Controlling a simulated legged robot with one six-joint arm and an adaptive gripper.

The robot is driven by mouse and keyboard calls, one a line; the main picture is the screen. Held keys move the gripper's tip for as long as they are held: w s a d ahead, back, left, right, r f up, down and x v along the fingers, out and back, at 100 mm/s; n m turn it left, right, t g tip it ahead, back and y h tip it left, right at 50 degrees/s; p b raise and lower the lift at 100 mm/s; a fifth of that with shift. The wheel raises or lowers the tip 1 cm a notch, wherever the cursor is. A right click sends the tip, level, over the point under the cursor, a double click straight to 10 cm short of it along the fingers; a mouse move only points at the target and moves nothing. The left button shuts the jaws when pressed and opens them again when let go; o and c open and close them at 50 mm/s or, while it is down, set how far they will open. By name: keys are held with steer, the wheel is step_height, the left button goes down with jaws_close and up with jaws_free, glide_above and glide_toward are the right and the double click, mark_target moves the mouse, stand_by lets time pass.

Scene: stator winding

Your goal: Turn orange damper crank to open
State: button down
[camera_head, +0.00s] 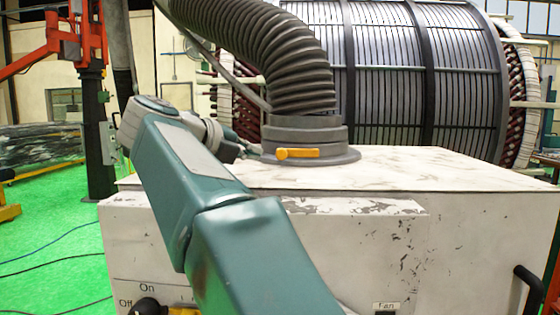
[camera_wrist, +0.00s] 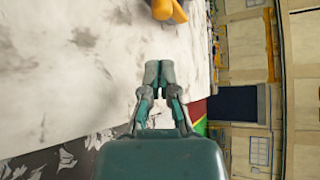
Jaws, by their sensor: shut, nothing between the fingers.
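The orange damper crank (camera_head: 298,153) lies roughly level across the front of the grey duct collar (camera_head: 302,135) on top of the white cabinet. In the wrist view the crank (camera_wrist: 170,11) shows at the top edge, partly cut off by the frame. My gripper (camera_wrist: 159,68) is shut and empty. Its fingertips point toward the crank, with a gap between them. In the head view my gripper (camera_head: 250,150) is small and partly hidden by my wrist, just left of the collar and the crank.
A ribbed grey hose (camera_head: 285,60) rises from the collar. The worn white cabinet (camera_head: 440,180) has an On/Off knob (camera_head: 148,306) and a black handle (camera_head: 530,290) at its front. A large stator (camera_head: 400,70) stands behind. The cabinet top right of the collar is clear.

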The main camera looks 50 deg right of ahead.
mark_target(298, 152)
steer(key=x, duration=1)
steer(key=shift+d, duration=0.2)
